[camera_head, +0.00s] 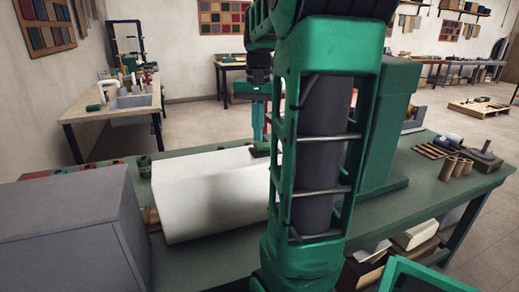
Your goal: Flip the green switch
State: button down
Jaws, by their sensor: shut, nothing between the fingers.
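My gripper (258,138) points straight down over the green workbench (422,192), at the far edge of a white box-like block (212,192). Its teal fingers are together with nothing visible between them. A small dark green piece (260,151) shows just under the fingertips, partly hidden by my arm and the block. I cannot tell whether it is the green switch, or whether the fingers touch it. No other switch can be made out. My green arm hides the middle of the bench.
A grey box (75,235) stands at the front left. A tall green housing (385,125) stands right of my arm. Brown cylinders (456,168) and small parts lie on the bench's right end. A sink table (115,110) is behind at left. Open floor lies beyond the bench.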

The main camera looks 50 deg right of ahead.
aim_at(258, 144)
jog(key=shift+f, duration=0.85)
dwell(0.8)
jog(key=shift+r, duration=3.5)
jog(key=s+a+f+n, duration=0.6)
jog(key=s+a+f, duration=0.8)
jog(key=a+f, duration=0.3)
jog(key=shift+a+f, duration=0.3)
jog(key=shift+f, duration=0.2)
